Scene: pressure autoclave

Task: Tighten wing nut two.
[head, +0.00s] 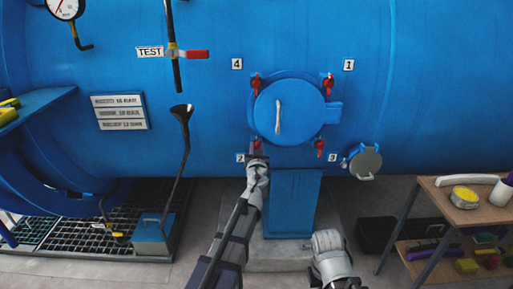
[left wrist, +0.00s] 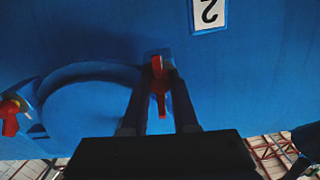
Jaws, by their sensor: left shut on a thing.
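Wing nut two (left wrist: 158,88) is red and sits in a bracket at the rim of the round blue door (head: 272,108), by the label 2 (head: 240,158). In the left wrist view this label (left wrist: 208,12) reads upside down. My left gripper (left wrist: 158,100) is shut on wing nut two, with one dark finger on each side.
Red wing nuts stand by labels 4 (head: 256,84), 1 (head: 328,84) and 3 (head: 319,147). A blue pedestal (head: 292,205) stands below the door. A small round port (head: 366,163) is to the right. A wooden table (head: 455,207) with several items stands at the far right.

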